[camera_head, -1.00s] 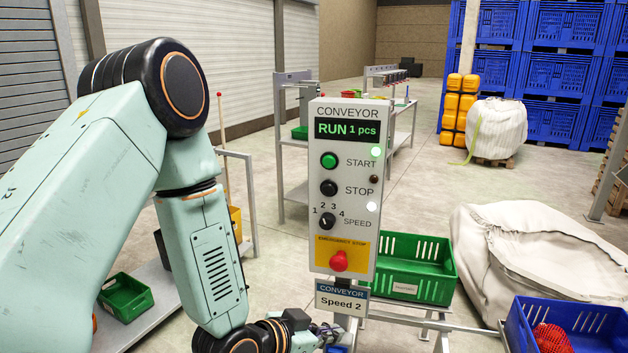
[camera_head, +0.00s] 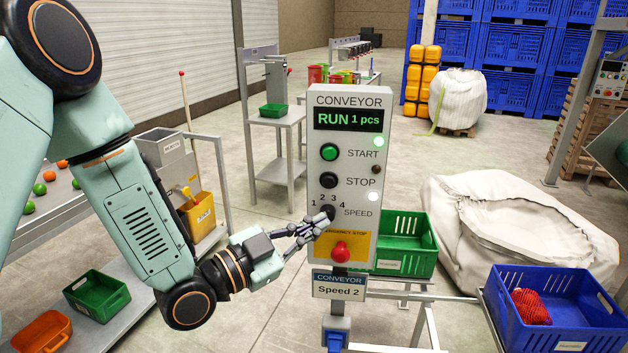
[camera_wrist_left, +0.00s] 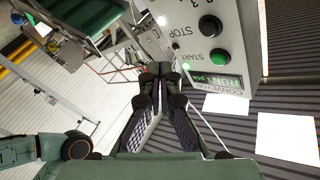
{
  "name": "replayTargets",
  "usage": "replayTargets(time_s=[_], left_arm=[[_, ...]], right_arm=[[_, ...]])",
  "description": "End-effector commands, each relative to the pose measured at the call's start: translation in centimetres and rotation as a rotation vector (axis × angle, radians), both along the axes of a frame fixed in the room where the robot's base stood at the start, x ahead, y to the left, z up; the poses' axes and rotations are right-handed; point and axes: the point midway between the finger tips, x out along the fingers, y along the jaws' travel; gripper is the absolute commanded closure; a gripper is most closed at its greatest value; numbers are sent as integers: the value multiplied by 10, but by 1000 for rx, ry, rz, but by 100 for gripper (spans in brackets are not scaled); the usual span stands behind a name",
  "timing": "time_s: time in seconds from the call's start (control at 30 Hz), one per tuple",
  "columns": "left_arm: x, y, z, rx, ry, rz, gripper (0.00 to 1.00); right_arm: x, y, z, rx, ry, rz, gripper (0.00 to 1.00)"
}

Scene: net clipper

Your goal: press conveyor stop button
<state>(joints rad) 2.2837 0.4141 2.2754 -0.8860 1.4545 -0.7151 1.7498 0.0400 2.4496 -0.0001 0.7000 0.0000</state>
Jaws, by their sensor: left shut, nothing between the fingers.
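The conveyor control panel (camera_head: 314,200) stands upright in the middle of the head view. Its display (camera_head: 348,118) reads RUN 1 pcs. The black stop button (camera_head: 329,181) sits below the green start button (camera_head: 330,152); the stop button also shows in the wrist view (camera_wrist_left: 210,27). My left gripper (camera_head: 327,221) is shut and empty, with its fingertips in front of the panel at the speed knob (camera_head: 328,212), below the stop button. Whether the tips touch the panel I cannot tell. In the wrist view the closed fingertips (camera_wrist_left: 160,68) lie left of the stop button. My right gripper is out of view.
A red emergency stop button (camera_head: 341,252) on a yellow plate is just below my fingertips. A green crate (camera_head: 408,240) stands behind the panel, and a blue crate (camera_head: 575,335) with a red net bag is at the right.

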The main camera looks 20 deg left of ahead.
Motion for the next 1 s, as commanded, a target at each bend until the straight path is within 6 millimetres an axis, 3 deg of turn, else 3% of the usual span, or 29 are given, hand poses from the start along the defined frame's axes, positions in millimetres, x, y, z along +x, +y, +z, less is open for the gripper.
replayTargets(time_s=[0.17, 0.63, 1.0], left_arm=[[-4, -6, 16, 43, -116, -17, 100], [-2, -8, 16, 61, -131, -10, 100], [36, 2, 15, 63, -133, -9, 100]], right_arm=[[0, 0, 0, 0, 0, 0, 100], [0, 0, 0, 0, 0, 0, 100], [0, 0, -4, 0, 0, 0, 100]])
